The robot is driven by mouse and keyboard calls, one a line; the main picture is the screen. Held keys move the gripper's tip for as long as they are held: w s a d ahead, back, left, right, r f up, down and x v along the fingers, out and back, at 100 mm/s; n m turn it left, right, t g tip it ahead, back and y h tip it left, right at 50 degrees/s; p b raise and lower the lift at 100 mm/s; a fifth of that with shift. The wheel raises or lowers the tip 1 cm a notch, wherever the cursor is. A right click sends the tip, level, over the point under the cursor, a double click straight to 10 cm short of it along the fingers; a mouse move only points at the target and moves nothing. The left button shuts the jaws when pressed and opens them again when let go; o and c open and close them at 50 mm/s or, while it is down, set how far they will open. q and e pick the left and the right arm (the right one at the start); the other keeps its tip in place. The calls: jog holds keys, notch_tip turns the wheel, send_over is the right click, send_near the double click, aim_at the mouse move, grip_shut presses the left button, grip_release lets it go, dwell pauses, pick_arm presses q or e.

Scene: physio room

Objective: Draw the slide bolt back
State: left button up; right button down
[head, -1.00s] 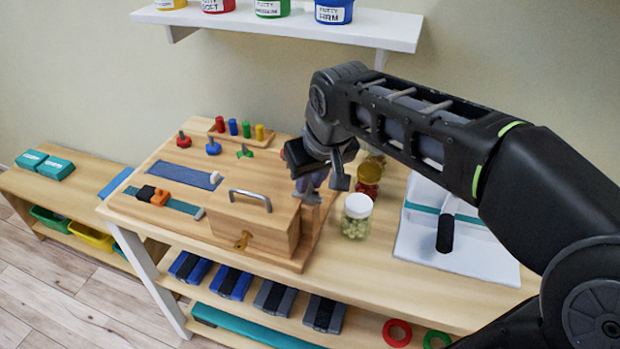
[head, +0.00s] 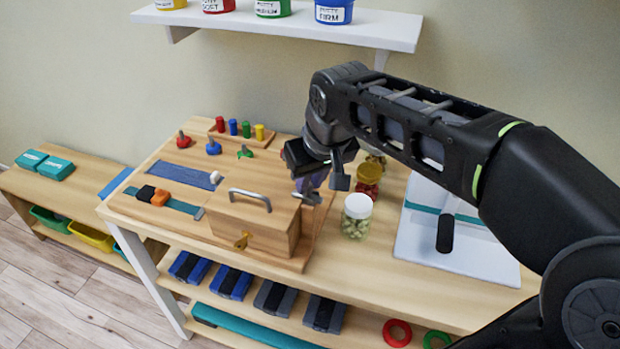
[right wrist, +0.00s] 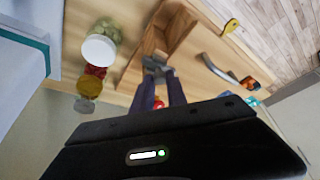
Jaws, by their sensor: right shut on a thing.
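A wooden box (head: 255,227) with a curved metal handle (head: 250,197) sits on the wooden activity board (head: 150,211). The grey metal slide bolt (head: 309,198) is at the box's right end, partly hidden by my right gripper. My right gripper (head: 311,185) reaches down from above and is shut on the slide bolt. In the right wrist view the two fingers (right wrist: 160,88) close around the grey bolt (right wrist: 155,65) beside the wood. How far the bolt is drawn is hard to tell. My left gripper is not in view.
A white-lidded jar (head: 357,214) and a yellow-lidded jar (head: 369,178) stand close to the right of my gripper. A white panel (head: 475,250) lies further right. A shelf (head: 290,25) with tubs hangs above.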

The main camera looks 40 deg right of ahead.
dwell(0.3)
jog(key=shift+s+d+b, duration=0.15)
jog(key=shift+s+d, duration=0.3)
jog(key=shift+s, duration=0.2)
jog(key=shift+s+d+b, duration=0.15)
jog(key=shift+s+d, duration=0.3)
jog(key=shift+s, duration=0.15)
jog(key=c, duration=1.4)
grip_release()
jog(key=shift+s+d, duration=0.1)
jog(key=shift+s, duration=0.05)
jog(key=shift+o, duration=0.3)
jog(key=shift+r, duration=0.1)
jog(key=v, duration=0.7)
jog(key=shift+r, duration=0.3)
